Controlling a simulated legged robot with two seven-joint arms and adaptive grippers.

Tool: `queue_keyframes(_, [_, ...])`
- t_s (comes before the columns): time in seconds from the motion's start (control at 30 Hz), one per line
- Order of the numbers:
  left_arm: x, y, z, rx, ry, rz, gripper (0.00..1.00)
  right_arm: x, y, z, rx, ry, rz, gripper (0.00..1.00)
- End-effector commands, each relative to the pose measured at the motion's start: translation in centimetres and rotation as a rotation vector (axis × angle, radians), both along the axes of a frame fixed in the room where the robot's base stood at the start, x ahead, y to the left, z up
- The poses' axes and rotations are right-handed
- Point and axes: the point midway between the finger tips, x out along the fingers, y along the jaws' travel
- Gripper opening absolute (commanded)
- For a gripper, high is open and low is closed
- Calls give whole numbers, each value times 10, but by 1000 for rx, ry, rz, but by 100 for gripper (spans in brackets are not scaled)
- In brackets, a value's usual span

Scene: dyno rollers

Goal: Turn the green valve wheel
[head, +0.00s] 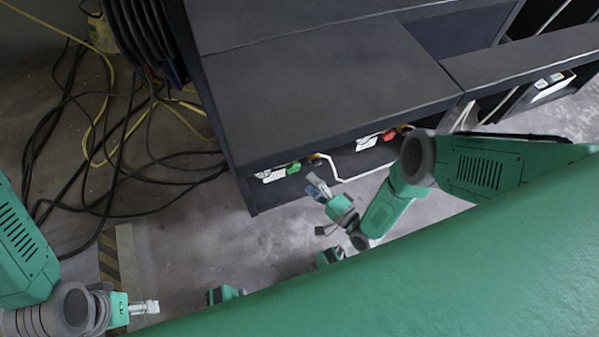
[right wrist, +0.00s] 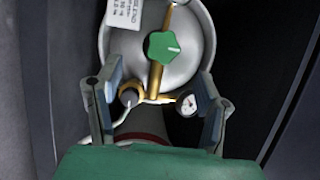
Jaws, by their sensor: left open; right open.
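The green valve wheel (right wrist: 164,47) is knob-shaped and sits on a brass stem in front of a grey metal cylinder, in the upper middle of the right wrist view. It also shows in the head view (head: 294,168), small, at the front of the dark cabinet. My right gripper (right wrist: 160,76) is open, one finger on each side of the picture, with the wheel between and beyond them. No finger visibly touches the wheel. In the head view my right gripper (head: 318,187) is just below and right of the wheel. My left gripper (head: 148,307) is open and empty at lower left.
A pressure gauge (right wrist: 187,104) and brass fittings lie below the wheel. A red valve wheel (head: 389,134) is farther right under the dark cabinet top (head: 320,85). Black and yellow cables (head: 110,150) lie on the floor at left. Dark walls flank the cylinder.

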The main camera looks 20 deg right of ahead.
Motion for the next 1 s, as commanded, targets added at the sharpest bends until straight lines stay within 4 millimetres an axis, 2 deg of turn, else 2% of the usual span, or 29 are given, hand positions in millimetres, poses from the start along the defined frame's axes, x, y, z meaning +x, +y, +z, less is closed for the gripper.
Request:
queue_keyframes(0.1, [0, 0, 0, 0, 0, 0, 61, -20, -10, -1, -1, 3, 0, 62])
queue_keyframes(0.3, [0, 0, 0, 0, 0, 0, 61, -36, -17, -1, 1, 1, 0, 62])
queue_keyframes(1.0, [1, 0, -1, 0, 2, 0, 61, -39, -18, -1, 0, 1, 0, 62])
